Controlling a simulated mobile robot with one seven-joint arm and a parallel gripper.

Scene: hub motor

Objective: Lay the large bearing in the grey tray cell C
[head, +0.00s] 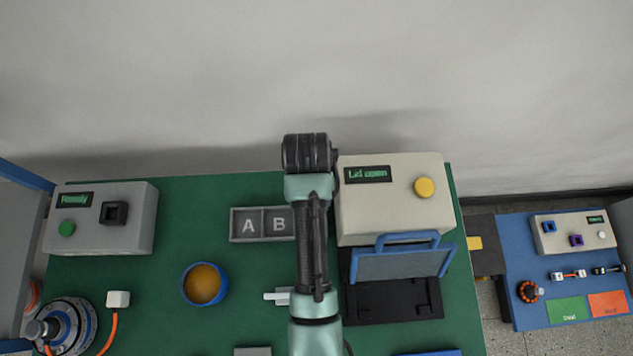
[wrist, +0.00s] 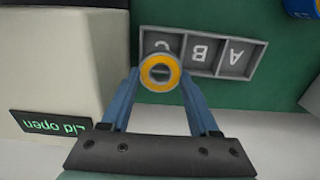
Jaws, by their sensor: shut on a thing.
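The large bearing (wrist: 174,72) is a yellow ring with a grey rim and a hole in the middle. In the wrist view my gripper (wrist: 160,76) is shut on it with blue fingers at either side. The grey tray (wrist: 262,45) has cells lettered A, B and C in a row. In the wrist view the bearing overlaps cell C and covers part of its letter; its height above the cell cannot be told. In the head view the tray (head: 234,225) shows cells A and B, while my arm hides cell C, the bearing and my gripper.
A beige box (head: 390,215) reading "Lid open" stands right beside the tray, with a raised blue-framed lid (head: 405,262) in front. A blue bowl (head: 204,283) with orange contents sits in front of the tray. A grey box (head: 130,235) and a motor (head: 62,326) are at left.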

